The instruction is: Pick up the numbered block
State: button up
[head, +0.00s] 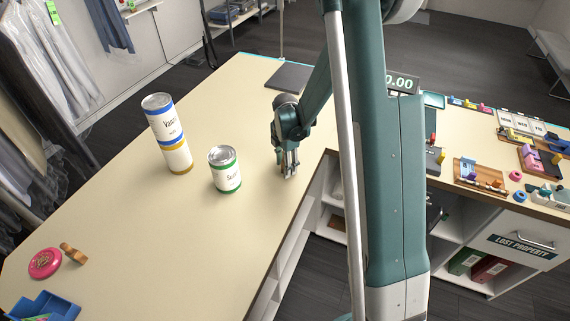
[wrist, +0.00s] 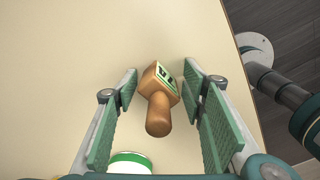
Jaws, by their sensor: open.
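A wooden block with a rounded peg handle (wrist: 159,108) lies between my fingers in the wrist view. Its end has a green and white face with dark marks; I cannot read a number on it. My gripper (head: 288,172) is open, low over the counter near its inner edge. The green-padded fingers stand on both sides of the block, with a gap visible on each side. In the head view the block is mostly hidden behind my fingers.
A green-banded can (head: 225,170) stands close left of my gripper. Stacked cans (head: 167,134) stand farther left. A red disc (head: 45,263), a wooden peg-handled piece (head: 73,253) and a blue tray (head: 45,307) are at the near left. A dark pad (head: 289,77) lies farther back.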

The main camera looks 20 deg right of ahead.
jog(key=shift+c, duration=0.3)
jog(key=c, duration=0.7)
jog(key=shift+r, duration=0.15)
jog(key=shift+r+b, duration=0.3)
jog(key=shift+r, duration=4.6)
